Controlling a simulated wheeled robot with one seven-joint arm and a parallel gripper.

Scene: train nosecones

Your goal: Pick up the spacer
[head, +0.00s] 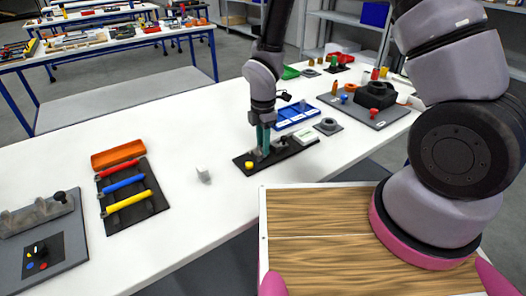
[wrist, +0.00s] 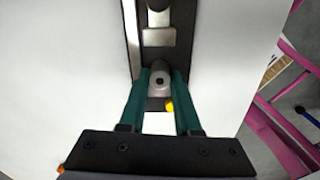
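The spacer (wrist: 159,80) appears to be a small grey round piece with a dark hole in its middle, seen in the wrist view at the dark narrow board (wrist: 133,45). My gripper (wrist: 161,73) has its two teal fingers on either side of this piece, with little or no gap at the tips. I cannot tell whether they press on it. In the head view my gripper (head: 263,150) points down at the dark board (head: 290,149) on the white table, and the fingers mostly hide the spacer.
A yellow knob (head: 249,165) stands at the board's near end, close to my fingers. A rack with red, blue and yellow bars (head: 124,184) is further left. A blue tray (head: 296,114) and a grey ring plate (head: 327,125) lie behind.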

